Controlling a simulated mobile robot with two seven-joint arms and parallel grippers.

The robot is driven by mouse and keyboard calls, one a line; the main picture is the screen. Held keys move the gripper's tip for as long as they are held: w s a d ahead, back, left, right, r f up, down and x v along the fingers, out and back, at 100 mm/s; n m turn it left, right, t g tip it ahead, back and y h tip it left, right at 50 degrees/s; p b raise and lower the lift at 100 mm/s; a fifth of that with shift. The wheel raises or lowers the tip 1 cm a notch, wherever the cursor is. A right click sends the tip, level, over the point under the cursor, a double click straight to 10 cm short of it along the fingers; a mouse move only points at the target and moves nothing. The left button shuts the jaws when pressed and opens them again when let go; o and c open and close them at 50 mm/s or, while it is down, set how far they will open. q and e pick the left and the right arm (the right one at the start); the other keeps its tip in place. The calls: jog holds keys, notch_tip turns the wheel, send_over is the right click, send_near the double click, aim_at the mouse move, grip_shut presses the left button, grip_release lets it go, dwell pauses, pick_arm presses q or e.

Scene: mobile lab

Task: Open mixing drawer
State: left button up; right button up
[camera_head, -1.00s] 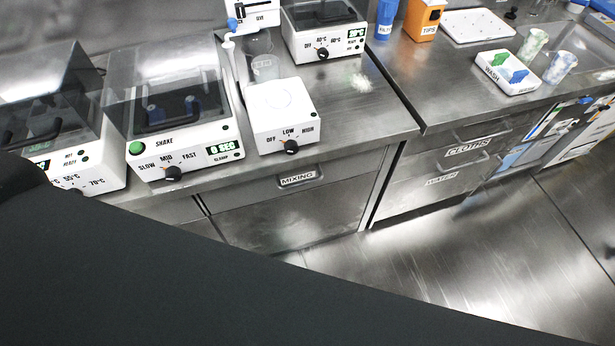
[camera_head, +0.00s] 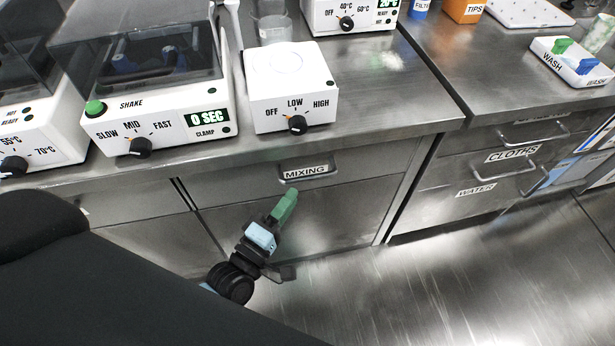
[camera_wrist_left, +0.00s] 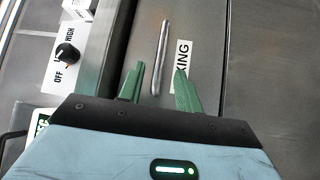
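The mixing drawer (camera_head: 235,184) is a steel drawer front under the counter, and it looks closed. It has a bar handle (camera_head: 309,179) and a white MIXING label (camera_head: 304,171). My left gripper (camera_head: 285,202), with green fingers, is just below the handle in the head view. In the left wrist view the gripper (camera_wrist_left: 159,84) is open. The handle bar (camera_wrist_left: 161,58) runs ahead of the gap between its fingers, and I see no grip on it. One finger partly covers the label (camera_wrist_left: 181,66). My right gripper is not in view.
A white mixer (camera_head: 291,88) with a LOW/HIGH knob and a shaker (camera_head: 150,95) stand on the counter above. The CLOTHS and WATER drawers (camera_head: 440,172) are to the right. The floor (camera_head: 430,275) in front is clear.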

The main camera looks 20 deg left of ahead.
aim_at(307, 176)
pick_arm(q)
jog(key=x, duration=0.7)
jog(key=shift+w, duration=0.25)
grip_shut()
